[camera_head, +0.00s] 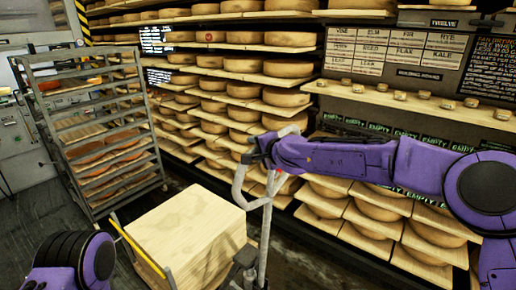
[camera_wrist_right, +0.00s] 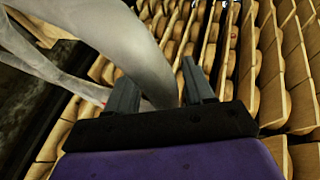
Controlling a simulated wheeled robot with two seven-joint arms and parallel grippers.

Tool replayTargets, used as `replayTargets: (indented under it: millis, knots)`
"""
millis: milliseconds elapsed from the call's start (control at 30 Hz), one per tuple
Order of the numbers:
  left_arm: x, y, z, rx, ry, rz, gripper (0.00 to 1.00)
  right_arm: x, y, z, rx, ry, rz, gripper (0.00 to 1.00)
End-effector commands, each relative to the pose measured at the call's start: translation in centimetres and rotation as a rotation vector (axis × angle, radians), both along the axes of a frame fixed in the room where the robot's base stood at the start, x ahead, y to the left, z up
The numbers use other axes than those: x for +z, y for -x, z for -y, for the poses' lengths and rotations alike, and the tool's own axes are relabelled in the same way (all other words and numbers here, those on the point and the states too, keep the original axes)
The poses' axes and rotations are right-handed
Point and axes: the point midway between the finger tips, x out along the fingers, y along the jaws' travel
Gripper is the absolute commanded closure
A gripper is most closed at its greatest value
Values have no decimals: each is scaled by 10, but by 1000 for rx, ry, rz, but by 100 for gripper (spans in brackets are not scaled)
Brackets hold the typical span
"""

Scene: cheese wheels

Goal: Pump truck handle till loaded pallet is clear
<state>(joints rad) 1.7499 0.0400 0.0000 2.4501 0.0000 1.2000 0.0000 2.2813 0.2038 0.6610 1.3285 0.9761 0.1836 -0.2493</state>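The grey looped handle (camera_head: 239,188) of the pump truck stands upright at the centre of the head view, on a grey shaft (camera_head: 265,235). A pale, box-shaped wooden load (camera_head: 190,222) sits left of the shaft. The pallet under it and the floor contact are hidden. My left gripper is out of view.
Shelves of cheese wheels (camera_head: 240,90) fill the back and right, close behind the handle. A grey rack with trays (camera_head: 100,140) stands at the left. A yellow bar (camera_head: 143,252) runs along the load's left side. Dark floor (camera_head: 40,215) shows at left.

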Motion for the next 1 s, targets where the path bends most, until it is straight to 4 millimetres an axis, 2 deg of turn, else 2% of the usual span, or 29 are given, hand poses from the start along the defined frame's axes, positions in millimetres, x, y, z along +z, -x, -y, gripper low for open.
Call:
replayTargets:
  millis: [233,433,633,800,1000]
  knots:
    - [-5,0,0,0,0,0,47,4,7,4,0,-2,4,47]
    - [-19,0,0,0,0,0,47,19,46,22,1,-2,5,47]
    - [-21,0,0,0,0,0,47,35,79,38,0,-1,2,47]
    - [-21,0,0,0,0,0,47,38,88,42,0,0,0,47]
    - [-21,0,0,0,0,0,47,38,88,42,0,0,0,47]
